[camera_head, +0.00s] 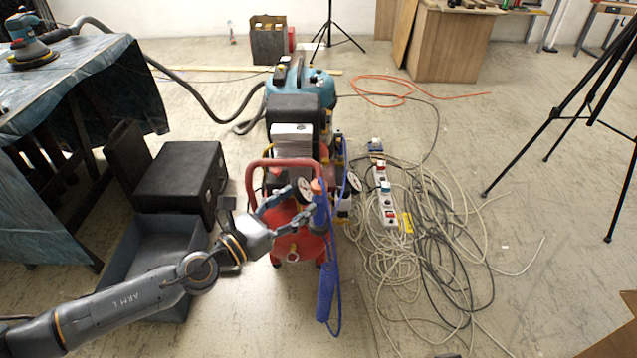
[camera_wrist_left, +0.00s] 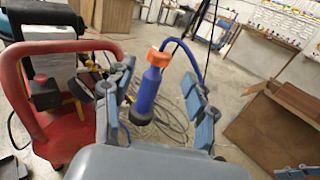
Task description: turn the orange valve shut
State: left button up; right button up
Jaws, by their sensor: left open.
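The orange valve (camera_head: 316,185) is a small orange piece on top of an upright blue body (camera_head: 320,215), at the right front of a red compressor (camera_head: 290,245). In the left wrist view the orange valve (camera_wrist_left: 158,57) and its blue body (camera_wrist_left: 147,92) stand between my fingers. My left gripper (camera_head: 307,203) reaches in from the left at the valve. It is open, and in the left wrist view its fingertips (camera_wrist_left: 158,72) are apart, one on each side, with gaps visible. Whether a finger touches the valve cannot be told.
The compressor's red handle (camera_head: 283,162) rises beside my gripper. A blue hose (camera_head: 326,290) hangs below the valve. Tangled cables and a power strip (camera_head: 388,205) lie to the right. A grey bin (camera_head: 150,245) and black case (camera_head: 180,180) stand left. A tripod (camera_head: 575,110) stands far right.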

aim_at(313, 191)
pick_arm(q)
jog(key=x, duration=0.6)
jog(key=shift+w+d, duration=0.1)
jog(key=shift+w, duration=0.05)
jog(key=shift+w+d, duration=0.4)
jog(key=shift+w, duration=0.1)
pick_arm(e)
jog(key=shift+w+a, duration=0.1)
jog(key=shift+w, duration=0.35)
pick_arm(q)
jog(key=c, duration=1.2)
pick_arm(e)
jog(key=shift+r, duration=0.1)
